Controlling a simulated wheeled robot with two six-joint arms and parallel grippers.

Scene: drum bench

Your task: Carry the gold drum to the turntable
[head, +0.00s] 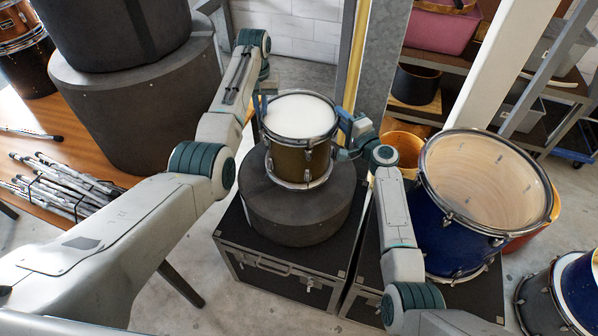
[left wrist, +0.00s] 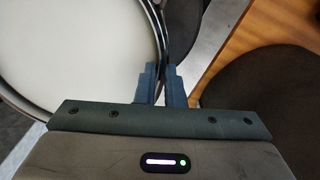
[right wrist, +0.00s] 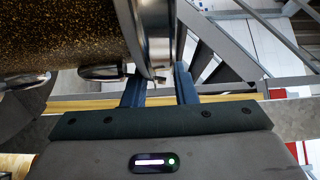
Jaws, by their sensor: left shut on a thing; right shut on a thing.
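The gold drum (head: 301,163), with a white head and chrome hoops, is upright over a dark round block (head: 293,217) in the middle of the head view. I cannot tell whether its base touches the block. My left gripper (head: 261,104) is shut on its rim at the left; the white head also fills the left of the left wrist view (left wrist: 70,50). My right gripper (head: 347,121) is shut on the rim at the right; the gold sparkle shell shows in the right wrist view (right wrist: 60,35). I cannot clearly identify the turntable.
The block stands on a black flight case (head: 275,270). A blue drum (head: 455,240) stands close at the right on another case. Large dark round cases (head: 140,110) and a wooden table (head: 60,150) with metal stands are at the left. Shelves (head: 480,75) stand behind.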

